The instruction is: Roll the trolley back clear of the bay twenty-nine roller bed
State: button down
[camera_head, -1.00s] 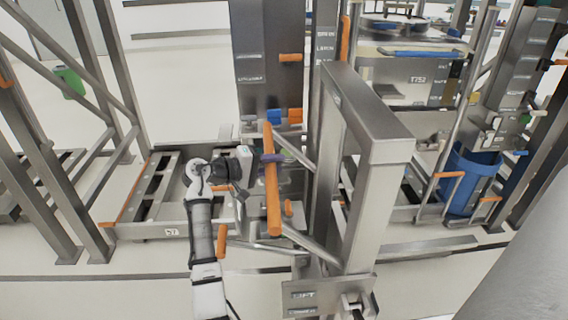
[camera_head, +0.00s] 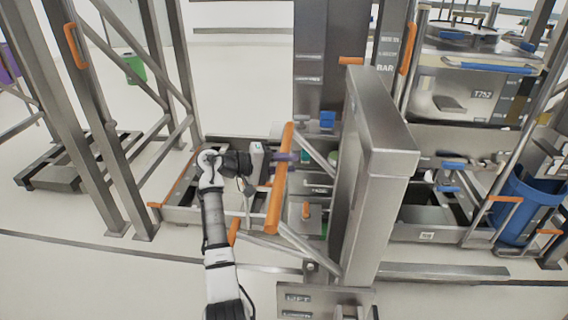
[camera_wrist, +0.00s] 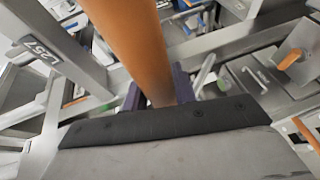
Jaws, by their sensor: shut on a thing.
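The trolley has a tall steel mast (camera_head: 385,165), slanted braces and a low plate marked LIFT (camera_head: 297,298). Its orange push bar (camera_head: 272,210) stands up, slightly tilted, on the mast's left side. My gripper (camera_head: 283,157) is shut around this bar from the left. In the wrist view the orange bar (camera_wrist: 135,40) runs between the purple fingers of my gripper (camera_wrist: 160,95). Low steel bay frames (camera_head: 180,214) stand behind the trolley. I cannot read a twenty-nine label, and the mast hides part of the bays.
Steel rack posts (camera_head: 95,150) stand at the left, with a low dark trolley-like base (camera_head: 60,175) beyond. At the right are a blue bin (camera_head: 530,205) and a steel vessel marked T752 (camera_head: 470,90). The pale floor in the foreground (camera_head: 120,285) is clear.

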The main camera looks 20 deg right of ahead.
jog(key=shift+d, duration=0.15)
jog(key=c, duration=1.4)
grip_release()
jog(key=shift+f, duration=0.1)
jog(key=shift+c, duration=0.2)
jog(key=o, duration=0.3)
jog(key=shift+w+a, duration=0.2)
jog(key=shift+a, duration=0.15)
jog(key=b+v, duration=0.3)
jog(key=v, duration=1)
jog(key=shift+s+a, duration=0.1)
jog(key=shift+a, duration=0.2)
